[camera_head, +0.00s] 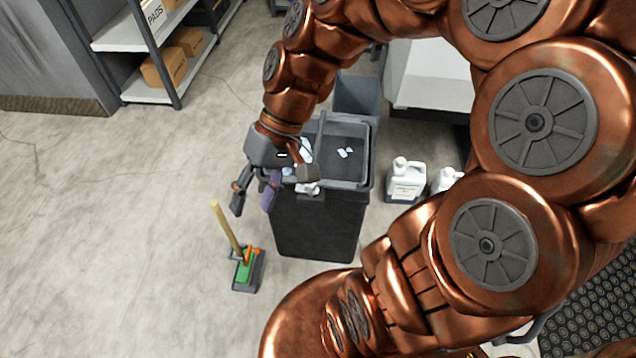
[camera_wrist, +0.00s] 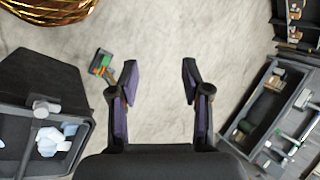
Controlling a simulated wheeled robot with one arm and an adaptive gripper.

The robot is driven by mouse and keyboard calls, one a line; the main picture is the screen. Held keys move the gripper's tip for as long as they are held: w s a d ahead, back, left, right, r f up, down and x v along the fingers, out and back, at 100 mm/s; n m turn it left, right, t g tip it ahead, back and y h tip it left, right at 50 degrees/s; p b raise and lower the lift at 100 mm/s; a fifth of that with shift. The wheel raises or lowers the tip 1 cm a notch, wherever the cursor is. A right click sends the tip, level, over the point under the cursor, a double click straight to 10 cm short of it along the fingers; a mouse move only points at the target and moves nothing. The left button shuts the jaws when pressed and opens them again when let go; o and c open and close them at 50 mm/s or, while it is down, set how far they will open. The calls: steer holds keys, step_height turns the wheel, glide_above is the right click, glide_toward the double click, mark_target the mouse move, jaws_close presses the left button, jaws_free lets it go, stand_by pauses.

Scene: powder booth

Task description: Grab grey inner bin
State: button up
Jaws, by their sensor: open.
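The grey inner bin (camera_head: 366,152) sits in the top of a dark outer bin (camera_head: 318,226) in the middle of the head view. Crumpled pale scraps (camera_head: 345,153) lie inside it, and its upright grey handle shows near the front. My gripper (camera_head: 253,199) is open and empty, hanging just left of the bin's near left side with its fingers pointing down. In the wrist view, the fingers (camera_wrist: 160,84) are spread over bare floor, and the bin (camera_wrist: 80,126) is at the left, cut off by the frame. My wrist covers part of the rim in the head view.
A dustpan and brush with a wooden handle (camera_head: 245,268) stands on the floor below my gripper. White jugs (camera_head: 406,181) stand right of the bin. Shelves with boxes (camera_head: 164,68) are at the upper left. The floor at left is clear.

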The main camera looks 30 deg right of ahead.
steer(key=w+d+f+m+t+y+b, duration=0.2)
steer(key=w+d+f+t+y+b, duration=0.3)
steer(key=w, duration=0.4)
steer(key=w+d+f+m+t+y+b, duration=0.2)
steer(key=w+d+f+m+t+b, duration=0.15)
steer(key=w+d+b, duration=0.45)
steer(key=w+d+f+m+t+h+b, duration=0.2)
steer(key=d+f+m+t, duration=0.3)
steer(key=d, duration=0.6)
steer(key=w+d+f+m+t+h+b, duration=0.1)
steer(key=w+d+f+t+h+b, duration=0.15)
steer(key=d+f, duration=0.65)
glide_toward(319, 136)
step_height(319, 136, down, 2)
steer(key=w+a, duration=0.1)
steer(key=w, duration=0.1)
steer(key=shift+t+y, duration=0.35)
steer(key=shift+t, duration=0.05)
steer(key=shift+b+x, duration=0.8)
steer(key=shift+x, duration=3.1)
steer(key=shift+s+r, duration=0.1)
